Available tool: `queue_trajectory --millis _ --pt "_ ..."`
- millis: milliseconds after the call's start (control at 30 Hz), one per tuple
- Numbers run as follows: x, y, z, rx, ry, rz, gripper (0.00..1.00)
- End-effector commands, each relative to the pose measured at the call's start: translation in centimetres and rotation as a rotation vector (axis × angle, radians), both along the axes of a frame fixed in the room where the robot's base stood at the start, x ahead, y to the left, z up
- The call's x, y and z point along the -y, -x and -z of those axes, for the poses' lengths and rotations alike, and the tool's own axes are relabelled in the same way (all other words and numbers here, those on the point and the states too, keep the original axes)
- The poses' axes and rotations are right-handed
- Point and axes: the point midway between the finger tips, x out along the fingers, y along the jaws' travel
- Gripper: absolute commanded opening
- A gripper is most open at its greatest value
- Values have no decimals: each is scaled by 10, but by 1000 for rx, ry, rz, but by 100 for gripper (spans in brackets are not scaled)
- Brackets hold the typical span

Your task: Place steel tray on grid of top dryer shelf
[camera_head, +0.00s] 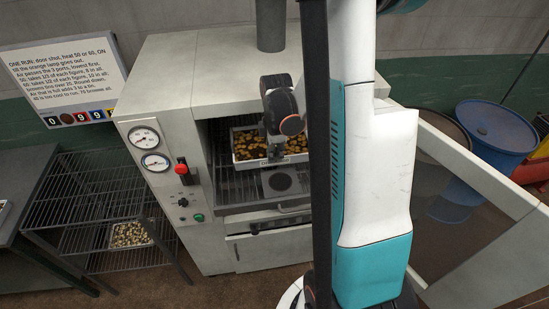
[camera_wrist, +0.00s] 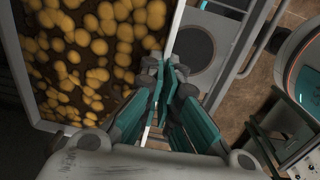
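The steel tray (camera_head: 242,157), light-rimmed and filled with orange-brown pieces, is inside the dryer's upper opening. It looks roughly level on or just over the top shelf grid (camera_head: 238,186); I cannot tell whether it touches. My gripper (camera_head: 276,152) comes down at the tray's front wall. In the wrist view the tray's rim (camera_wrist: 176,32) runs between the two teal fingers of my gripper (camera_wrist: 168,88), which look closed on it. My arm and gripper hide part of the tray and the dryer's right side.
The dryer (camera_head: 165,102) has gauges and a red-handled switch on its left panel. Its door (camera_head: 470,180) stands open at the right. A wire rack (camera_head: 85,190) at the left holds another tray of pale pieces (camera_head: 130,234). Blue drums (camera_head: 495,125) stand behind the door.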

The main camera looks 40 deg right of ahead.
Motion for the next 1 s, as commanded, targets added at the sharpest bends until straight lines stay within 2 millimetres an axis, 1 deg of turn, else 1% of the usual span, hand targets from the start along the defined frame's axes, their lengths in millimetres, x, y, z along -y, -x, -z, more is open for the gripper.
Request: queue_trajectory --millis 167,300,400,667,800,833,867,900,933,1000 --pt "7 -12 -1 1 1 0 0" --pt "7 -11 25 0 0 0 0" --pt "7 -11 35 1 1 0 0" --pt "7 -11 35 1 1 0 0" --pt "7 -11 38 1 1 0 0" --pt "7 -11 39 0 0 0 5" --pt "7 -11 38 0 0 0 11" --pt "7 -11 38 0 0 0 20" --pt "7 -11 38 0 0 0 25" --pt "7 -11 38 0 0 0 25"
